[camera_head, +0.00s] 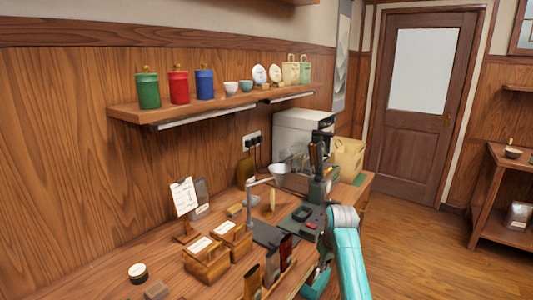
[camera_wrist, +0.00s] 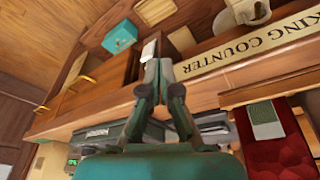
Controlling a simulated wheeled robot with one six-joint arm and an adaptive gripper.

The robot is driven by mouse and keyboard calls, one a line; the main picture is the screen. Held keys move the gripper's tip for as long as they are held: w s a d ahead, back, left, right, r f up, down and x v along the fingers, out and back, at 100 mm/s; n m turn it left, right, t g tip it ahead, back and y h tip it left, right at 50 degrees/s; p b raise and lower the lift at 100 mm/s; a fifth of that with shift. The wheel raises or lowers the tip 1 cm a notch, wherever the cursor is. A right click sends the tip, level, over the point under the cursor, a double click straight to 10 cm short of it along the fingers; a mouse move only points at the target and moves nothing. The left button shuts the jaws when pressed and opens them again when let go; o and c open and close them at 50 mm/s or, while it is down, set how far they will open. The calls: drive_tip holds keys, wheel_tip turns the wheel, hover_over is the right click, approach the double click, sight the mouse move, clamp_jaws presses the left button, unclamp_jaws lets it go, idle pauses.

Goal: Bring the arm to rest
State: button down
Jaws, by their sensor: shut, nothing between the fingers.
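My gripper (camera_wrist: 158,68) shows in the wrist view, its two dark fingers close together at the tips with nothing between them. The wrist view is strongly tilted, with the counter front just beyond the fingers. In the head view my teal arm with a grey joint stands at the lower right, beside the wooden counter (camera_head: 110,275).
The counter holds a press (camera_head: 318,180), a funnel on a stand (camera_head: 279,170), wooden boxes (camera_head: 205,257) and a white machine (camera_head: 300,132). Canisters stand on the wall shelf (camera_head: 215,105). A lettered sign (camera_wrist: 250,45) and red cushion (camera_wrist: 275,155) show near my gripper. Floor (camera_head: 430,245) right is clear.

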drive_tip(key=s+f+m+t, duration=0.1)
drive_tip(key=s+f, duration=0.5)
drive_tip(key=f, duration=0.4)
drive_tip(key=s+f+t, duration=0.2)
drive_tip(key=s+f, duration=0.5)
drive_tip(key=f, duration=0.3)
drive_tip(key=s+f+m+t, duration=0.1)
drive_tip(key=s+f, duration=0.2)
drive_tip(key=s, duration=0.6)
drive_tip(key=s+f+t, duration=0.2)
drive_tip(key=s+f, duration=0.2)
drive_tip(key=s, duration=0.5)
drive_tip(key=s+r+t, duration=0.1)
drive_tip(key=s+r, duration=0.1)
drive_tip(key=s, duration=1)
drive_tip(key=s+r+m+t, duration=0.2)
drive_tip(key=s+r+t, duration=0.2)
drive_tip(key=s+r, duration=1.8)
drive_tip(key=shift+r+t+h, duration=0.3)
drive_tip(key=shift+r+t, duration=0.1)
drive_tip(key=shift+r, duration=0.55)
drive_tip(key=shift+w, duration=0.15)
